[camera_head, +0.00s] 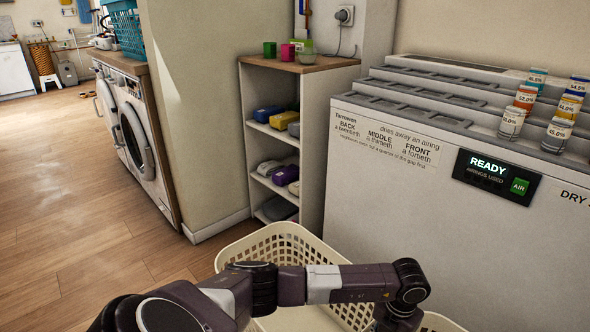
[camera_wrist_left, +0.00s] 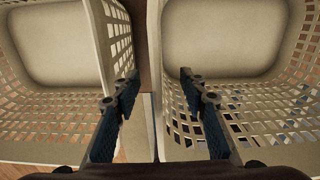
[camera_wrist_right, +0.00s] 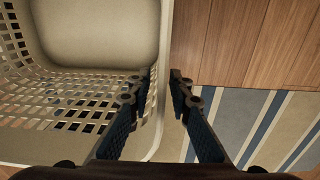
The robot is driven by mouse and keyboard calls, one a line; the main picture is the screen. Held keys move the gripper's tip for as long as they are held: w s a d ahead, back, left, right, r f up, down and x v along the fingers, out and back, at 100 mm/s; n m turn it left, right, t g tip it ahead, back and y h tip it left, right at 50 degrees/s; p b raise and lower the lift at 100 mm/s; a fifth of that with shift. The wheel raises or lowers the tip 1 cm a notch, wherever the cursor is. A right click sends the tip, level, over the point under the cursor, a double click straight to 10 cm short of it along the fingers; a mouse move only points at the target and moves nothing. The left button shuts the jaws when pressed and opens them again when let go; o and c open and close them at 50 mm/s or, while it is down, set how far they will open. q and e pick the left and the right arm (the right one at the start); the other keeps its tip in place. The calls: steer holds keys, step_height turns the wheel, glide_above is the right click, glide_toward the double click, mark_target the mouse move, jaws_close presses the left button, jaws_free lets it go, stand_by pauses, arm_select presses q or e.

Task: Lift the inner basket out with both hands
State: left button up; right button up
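Two cream lattice baskets stand side by side. The left one shows in the head view (camera_head: 285,245) and the left wrist view (camera_wrist_left: 105,35); the right one shows at the head view's bottom edge (camera_head: 440,323) and in the left wrist view (camera_wrist_left: 200,10). I cannot tell whether either has another basket nested inside. My left gripper (camera_wrist_left: 158,77) is open above the gap between them, its right finger over the right basket. My right gripper (camera_wrist_right: 160,76) is open above a basket's right rim (camera_wrist_right: 163,100), left finger on the inner side, right finger outside. The right gripper is outside the head view.
A white cabinet with a READY panel (camera_head: 495,178) and several jars on top stands behind the baskets at right. A small shelf (camera_head: 300,68) stands behind. A washer (camera_head: 140,140) is at left. Wood floor at left is clear. A striped mat (camera_wrist_right: 245,115) lies right of the basket.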

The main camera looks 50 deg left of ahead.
arm_select(q)
step_height(320, 180, up, 12)
steer(key=shift+r, duration=0.1)
stand_by(0.5)
arm_select(e)
steer(key=shift+o, duration=0.4)
steer(key=o, duration=0.5)
step_height(320, 180, up, 12)
stand_by(0.7)
